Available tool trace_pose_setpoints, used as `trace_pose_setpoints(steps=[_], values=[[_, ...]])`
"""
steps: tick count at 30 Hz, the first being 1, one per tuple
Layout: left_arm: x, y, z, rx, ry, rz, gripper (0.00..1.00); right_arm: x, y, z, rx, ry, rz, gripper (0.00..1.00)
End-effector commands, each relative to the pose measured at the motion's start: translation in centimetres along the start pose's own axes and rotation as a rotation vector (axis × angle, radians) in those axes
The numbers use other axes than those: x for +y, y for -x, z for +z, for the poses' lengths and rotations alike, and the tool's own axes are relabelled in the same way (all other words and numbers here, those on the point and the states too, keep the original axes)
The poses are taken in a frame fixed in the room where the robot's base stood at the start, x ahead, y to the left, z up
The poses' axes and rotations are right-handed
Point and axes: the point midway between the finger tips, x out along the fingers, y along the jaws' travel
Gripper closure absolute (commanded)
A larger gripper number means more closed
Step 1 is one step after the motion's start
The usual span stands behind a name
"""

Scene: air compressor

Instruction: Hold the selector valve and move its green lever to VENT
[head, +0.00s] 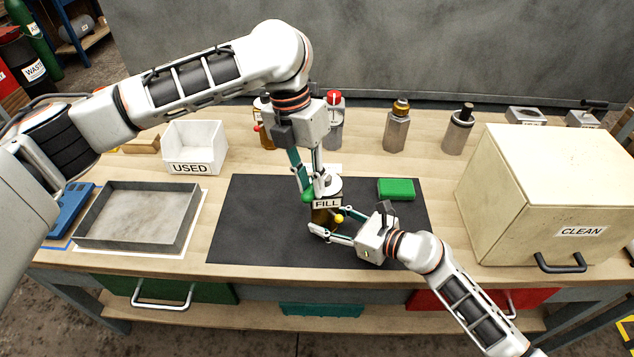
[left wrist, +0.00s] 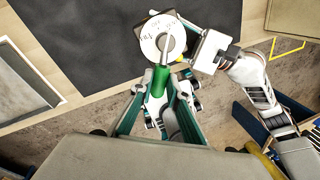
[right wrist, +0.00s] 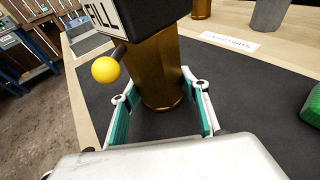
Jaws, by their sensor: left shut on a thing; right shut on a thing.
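The selector valve (head: 326,203) stands upright on the dark mat, with a brass body (right wrist: 160,75) and a black block labelled FILL (right wrist: 103,14). A yellow ball knob (right wrist: 105,69) sticks out of its side. My right gripper (head: 329,232) is shut on the lower body, with a finger on each side. The pale round top (left wrist: 156,38) carries the green lever (left wrist: 161,78), which points down the picture in the left wrist view. My left gripper (head: 308,192) reaches down from above and is shut on the lever.
A green block (head: 397,188) lies on the mat (head: 260,220) to the right. A grey tray (head: 135,240) and a white USED bin (head: 194,145) are at left. The CLEAN box (head: 550,190) fills the right side. Several bottles (head: 397,128) stand behind the mat.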

Motion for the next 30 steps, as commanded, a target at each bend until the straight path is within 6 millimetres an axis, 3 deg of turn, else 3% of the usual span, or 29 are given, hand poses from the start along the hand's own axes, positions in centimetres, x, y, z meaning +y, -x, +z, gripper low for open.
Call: trace_pose_setpoints(steps=[12, 30], values=[[1.2, 0.3, 0.3, 0.044, -0.23, 0.001, 1.0, 0.1, 0.0, 0.0, 0.0, 0.0, 0.001, 0.73], [1.5, 0.3, 0.4, 0.055, -0.285, 0.002, 1.0, 0.1, 0.0, 0.0, 0.0, 0.0, 0.002, 0.72]])
